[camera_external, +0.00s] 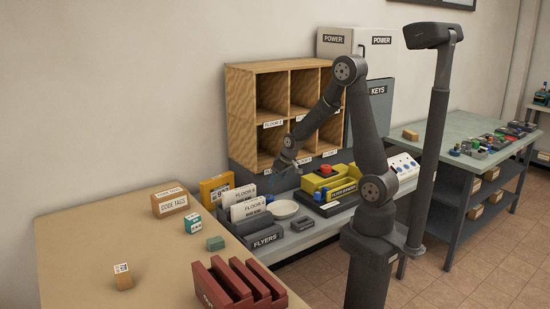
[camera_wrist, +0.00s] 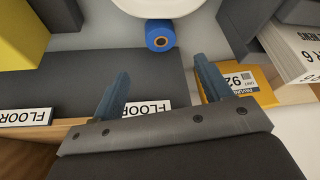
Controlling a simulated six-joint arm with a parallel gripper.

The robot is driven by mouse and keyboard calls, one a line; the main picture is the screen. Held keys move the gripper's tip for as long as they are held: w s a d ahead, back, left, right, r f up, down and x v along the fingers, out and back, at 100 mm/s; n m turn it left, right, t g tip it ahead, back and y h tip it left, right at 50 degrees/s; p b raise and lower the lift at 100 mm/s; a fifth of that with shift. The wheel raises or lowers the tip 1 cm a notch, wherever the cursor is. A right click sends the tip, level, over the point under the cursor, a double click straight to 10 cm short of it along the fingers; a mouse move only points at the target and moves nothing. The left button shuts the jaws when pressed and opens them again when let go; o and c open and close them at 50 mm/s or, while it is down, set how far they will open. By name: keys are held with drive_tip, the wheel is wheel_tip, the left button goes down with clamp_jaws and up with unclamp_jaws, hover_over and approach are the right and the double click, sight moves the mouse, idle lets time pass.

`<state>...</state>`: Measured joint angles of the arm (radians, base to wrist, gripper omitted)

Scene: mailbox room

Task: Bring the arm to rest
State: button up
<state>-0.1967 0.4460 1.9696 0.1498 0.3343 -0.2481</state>
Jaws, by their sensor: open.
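My gripper (camera_external: 287,160) hangs in front of the lower part of the wooden pigeonhole cabinet (camera_external: 246,110), above the counter. In the wrist view my gripper (camera_wrist: 160,90) shows two bluish fingers spread wide apart with nothing between them. Beyond the fingertips are a blue roll (camera_wrist: 160,34) with an orange centre and the edge of a white plate (camera_wrist: 160,6). My arm is bent, with its elbow raised high to the right of the cabinet.
The counter holds a black FLYERS tray (camera_external: 265,238), a white plate (camera_external: 283,209) and a yellow device (camera_external: 330,180). A tan table (camera_external: 120,245) with a red rack (camera_external: 240,284) stands at left. A green-topped table (camera_external: 450,128) stands at right. Space above the counter is open.

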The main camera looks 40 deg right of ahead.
drive_tip(key=x, duration=1.2)
drive_tip(key=shift+f, duration=0.25)
wheel_tip(320, 180, up, 4)
drive_tip(key=shift+r, duration=0.1)
drive_tip(key=s+d+r, duration=0.4)
drive_tip(key=d+r, duration=0.4)
drive_tip(key=d, duration=0.3)
wheel_tip(320, 180, up, 6)
drive_tip(key=n+y, duration=0.1)
drive_tip(key=n, duration=0.1)
hover_over(270, 198)
drive_tip(key=s+a, duration=0.2)
drive_tip(key=s+a+r+n, duration=0.1)
drive_tip(key=a+r, duration=0.4)
drive_tip(key=a, duration=0.4)
drive_tip(key=s+a+r+n+g, duration=0.1)
drive_tip(key=s+a+r, duration=0.1)
drive_tip(key=a+r, duration=0.3)
drive_tip(key=a, duration=0.4)
drive_tip(key=shift+s+r+y, duration=0.2)
drive_tip(key=shift+r+y, duration=0.1)
drive_tip(key=shift+r, duration=0.1)
